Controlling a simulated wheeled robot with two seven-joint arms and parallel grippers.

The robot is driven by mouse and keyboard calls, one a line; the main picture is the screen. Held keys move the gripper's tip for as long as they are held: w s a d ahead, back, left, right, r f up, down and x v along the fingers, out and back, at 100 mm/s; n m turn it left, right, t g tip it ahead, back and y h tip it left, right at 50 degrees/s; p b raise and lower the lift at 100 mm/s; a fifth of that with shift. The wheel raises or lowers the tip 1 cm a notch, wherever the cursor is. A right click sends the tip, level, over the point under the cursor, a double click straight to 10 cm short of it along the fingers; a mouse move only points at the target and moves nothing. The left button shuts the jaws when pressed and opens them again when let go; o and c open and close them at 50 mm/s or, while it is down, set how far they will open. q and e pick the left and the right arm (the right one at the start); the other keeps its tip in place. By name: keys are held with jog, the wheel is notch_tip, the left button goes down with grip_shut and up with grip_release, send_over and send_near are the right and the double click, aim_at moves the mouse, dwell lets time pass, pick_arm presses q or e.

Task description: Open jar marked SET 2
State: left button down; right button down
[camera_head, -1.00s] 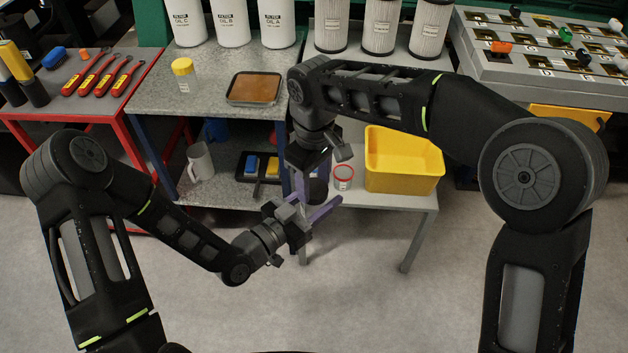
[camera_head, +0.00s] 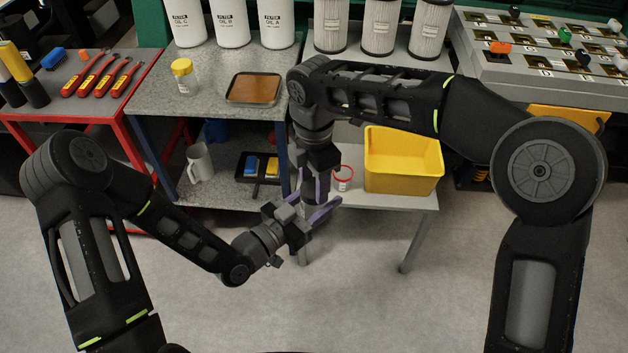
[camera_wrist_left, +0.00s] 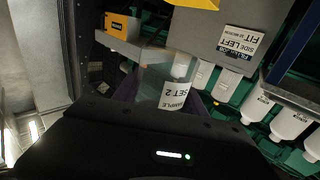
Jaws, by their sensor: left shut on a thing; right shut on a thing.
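In the head view my left gripper (camera_head: 312,216) is shut on this jar in front of the grey shelf unit, and the jar is mostly hidden. My right gripper (camera_head: 311,187) points down from directly above and is shut at the jar's top. The lid is hidden there by the fingers and wrist, so I cannot see whether it has turned or come loose.
A yellow-lidded jar (camera_head: 184,77) and a brown tray (camera_head: 255,90) stand on the grey bench. A red-rimmed container (camera_head: 343,178) and a yellow bin (camera_head: 403,160) are on the low shelf behind my grippers. Open floor lies in front.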

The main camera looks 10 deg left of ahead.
jog(key=shift+r, duration=0.2)
dwell(0.4)
jog(key=shift+r, duration=0.9)
jog(key=shift+r, duration=2)
jog(key=shift+d, duration=0.1)
